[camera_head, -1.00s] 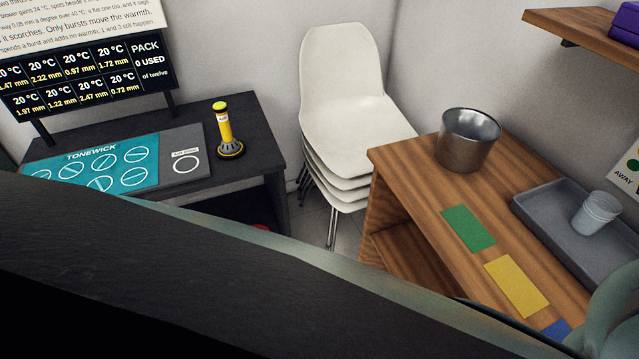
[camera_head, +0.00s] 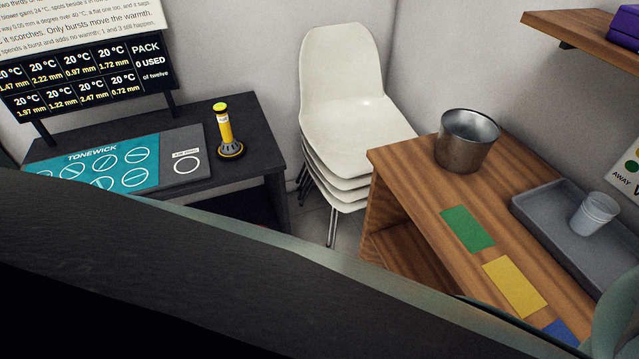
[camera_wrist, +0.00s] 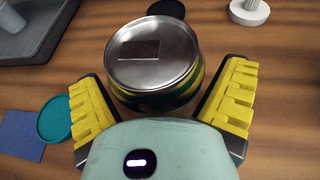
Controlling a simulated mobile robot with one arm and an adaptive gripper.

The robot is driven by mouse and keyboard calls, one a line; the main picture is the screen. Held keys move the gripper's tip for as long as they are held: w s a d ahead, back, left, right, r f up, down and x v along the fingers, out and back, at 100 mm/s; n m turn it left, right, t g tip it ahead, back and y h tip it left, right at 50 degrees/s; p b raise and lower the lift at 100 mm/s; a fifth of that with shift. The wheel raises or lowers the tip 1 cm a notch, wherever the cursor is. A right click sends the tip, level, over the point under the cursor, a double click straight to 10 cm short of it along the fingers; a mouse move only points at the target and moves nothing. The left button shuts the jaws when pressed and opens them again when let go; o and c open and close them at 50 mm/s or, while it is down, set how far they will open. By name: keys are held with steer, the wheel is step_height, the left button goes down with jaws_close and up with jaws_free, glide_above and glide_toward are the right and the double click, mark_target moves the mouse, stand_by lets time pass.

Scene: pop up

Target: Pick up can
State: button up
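The can (camera_wrist: 155,55) shows in the wrist view. It has a silver metal lid with a darker rectangle on it and a green and yellow side. It stands on the wooden surface, and its lower part is hidden by my gripper body. My gripper (camera_wrist: 160,85) is open, with one yellow-padded finger to the left of the can and one to the right. Wood shows between the can and the finger ends. In the head view neither the can nor my gripper's fingers can be made out; my own arm covers the lower part.
In the wrist view a teal disc (camera_wrist: 54,119), a blue square (camera_wrist: 22,134), a black disc (camera_wrist: 167,9) and a white knob (camera_wrist: 249,11) lie around. A grey tray (camera_head: 560,235) with a clear cup (camera_head: 593,215) and a metal pot (camera_head: 466,142) stand on the wooden table (camera_head: 415,160).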

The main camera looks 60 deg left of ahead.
steer(key=c, duration=1.2)
steer(key=shift+r, duration=0.1)
